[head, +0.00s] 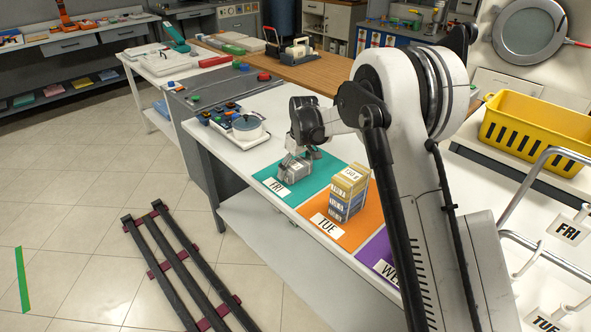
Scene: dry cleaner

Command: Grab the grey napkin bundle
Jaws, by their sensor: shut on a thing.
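The grey napkin bundle (296,168) is on the teal FRI mat (265,180), on the white table. My gripper (297,160) points down at it from above and is shut on it. The fingers cover part of the bundle. I cannot tell whether the bundle touches the mat or is slightly lifted.
A stack of yellow, grey and blue bundles (347,193) stands on the orange TUE mat (331,229), right of my gripper. A purple mat (379,258) is partly behind my arm. A tray with a round container (247,127) stands behind. A yellow basket (538,130) is at the right.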

